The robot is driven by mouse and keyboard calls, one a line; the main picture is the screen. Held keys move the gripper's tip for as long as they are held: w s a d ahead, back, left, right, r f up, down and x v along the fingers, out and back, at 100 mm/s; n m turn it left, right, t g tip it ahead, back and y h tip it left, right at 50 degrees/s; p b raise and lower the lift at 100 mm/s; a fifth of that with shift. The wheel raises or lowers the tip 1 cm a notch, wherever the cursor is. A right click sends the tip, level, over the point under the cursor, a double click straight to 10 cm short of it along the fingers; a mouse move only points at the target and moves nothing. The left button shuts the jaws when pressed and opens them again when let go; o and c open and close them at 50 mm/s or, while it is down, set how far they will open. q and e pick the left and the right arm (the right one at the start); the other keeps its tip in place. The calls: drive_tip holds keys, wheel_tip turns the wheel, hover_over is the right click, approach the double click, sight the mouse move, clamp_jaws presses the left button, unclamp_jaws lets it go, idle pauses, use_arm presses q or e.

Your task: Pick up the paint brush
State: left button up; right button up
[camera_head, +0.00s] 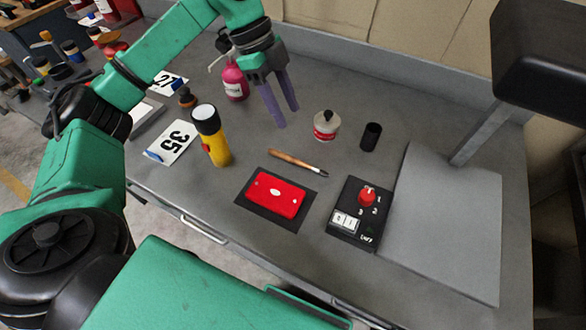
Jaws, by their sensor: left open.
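The paint brush (297,162) lies flat on the grey table, with a brown wooden handle on the left and a dark tip on the right. My left gripper (287,116) is open and empty, with its two purple fingers pointing down. It hangs above the table, behind and slightly left of the brush in the picture, apart from it. My right gripper does not show.
Nearby are a red plate on a black mat (241,197), a white-red pot (326,125), a black cylinder (371,136), a switch box (351,228), a yellow flashlight (213,140) and a pink bottle (235,82). A grey panel (450,225) lies at right.

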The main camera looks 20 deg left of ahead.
sight(310, 166)
use_arm(q)
drive_tip(key=p+x, duration=0.4)
drive_tip(key=x, duration=1.1)
drive_tip(key=shift+f, duration=0.1)
drive_tip(key=shift+w, duration=0.1)
clamp_jaws()
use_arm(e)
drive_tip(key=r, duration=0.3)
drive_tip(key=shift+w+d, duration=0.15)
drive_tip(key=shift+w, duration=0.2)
